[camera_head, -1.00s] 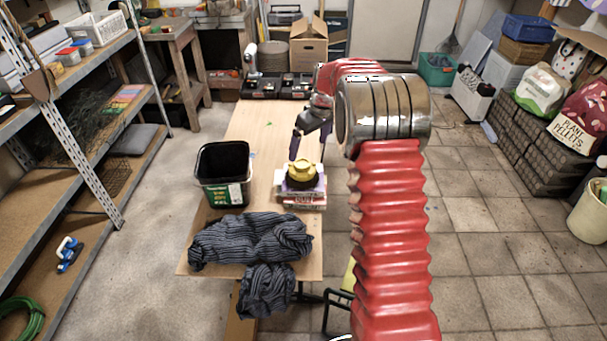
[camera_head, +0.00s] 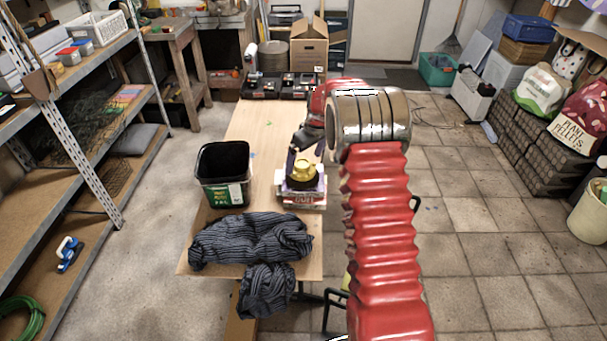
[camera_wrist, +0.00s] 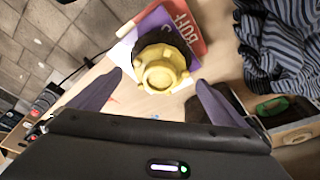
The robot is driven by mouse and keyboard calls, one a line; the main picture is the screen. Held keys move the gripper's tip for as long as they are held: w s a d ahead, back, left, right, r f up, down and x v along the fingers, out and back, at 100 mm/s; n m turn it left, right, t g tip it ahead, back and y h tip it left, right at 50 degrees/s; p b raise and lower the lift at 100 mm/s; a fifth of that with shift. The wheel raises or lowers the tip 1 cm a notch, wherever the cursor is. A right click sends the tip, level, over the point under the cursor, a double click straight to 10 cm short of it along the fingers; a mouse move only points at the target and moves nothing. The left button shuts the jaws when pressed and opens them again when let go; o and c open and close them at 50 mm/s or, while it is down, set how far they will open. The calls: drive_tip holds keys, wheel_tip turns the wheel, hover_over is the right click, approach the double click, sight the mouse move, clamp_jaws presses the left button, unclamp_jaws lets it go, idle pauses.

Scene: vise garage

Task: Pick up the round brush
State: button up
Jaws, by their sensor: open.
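The round brush (camera_head: 303,169) has a yellow knobbed top and a dark underside. It sits on a small stack of books (camera_head: 305,201) on the wooden table. In the wrist view the brush (camera_wrist: 160,68) lies ahead, between and just beyond the two dark fingers. My gripper (camera_wrist: 158,92) is open and empty, its fingers spread to either side of the brush's near edge. In the head view my gripper (camera_head: 291,160) shows at the left side of the brush, partly hidden by my arm. Whether a finger touches the brush cannot be told.
A black bin (camera_head: 223,172) stands left of the books. A striped dark cloth (camera_head: 250,240) lies at the table's near end. Dark trays (camera_head: 275,86) and a cardboard box (camera_head: 308,45) are at the far end. The table middle (camera_head: 252,130) is clear.

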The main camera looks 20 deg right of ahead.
sight(303, 164)
drive_tip(key=shift+x, duration=2)
drive_tip(key=shift+c, duration=0.4)
drive_tip(key=c, duration=1.2)
